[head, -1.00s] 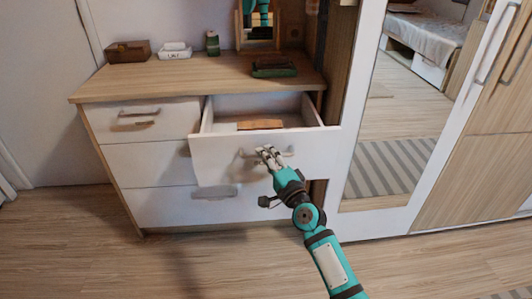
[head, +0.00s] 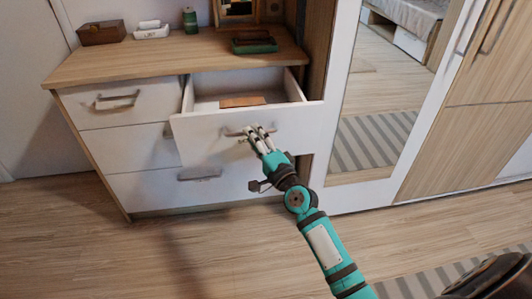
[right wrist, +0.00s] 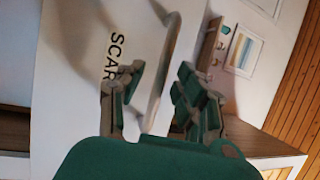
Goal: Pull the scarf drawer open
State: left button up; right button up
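The scarf drawer (head: 215,143) is the white top right drawer of the dresser and stands well out, its inside showing. A brown flat item (head: 243,101) lies in it. The drawer's handle (head: 232,133) is a pale bar on its front. My right gripper (head: 258,133) is at this handle. In the right wrist view the handle (right wrist: 168,65) runs between the parted fingers of my right gripper (right wrist: 158,85), with gaps visible beside it. The label "SCAR" (right wrist: 113,57) shows on the drawer front, its end hidden by a finger. My left gripper is not in view.
The wooden dresser top (head: 150,65) bears a brown box (head: 102,32), a white tray (head: 151,31), a green can (head: 190,20) and a green item (head: 254,43). A mirrored wardrobe (head: 375,100) stands close on the right. The floor in front is clear.

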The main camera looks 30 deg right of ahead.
jog(key=v, duration=0.9)
jog(key=shift+s, duration=0.35)
jog(key=shift+f, duration=0.1)
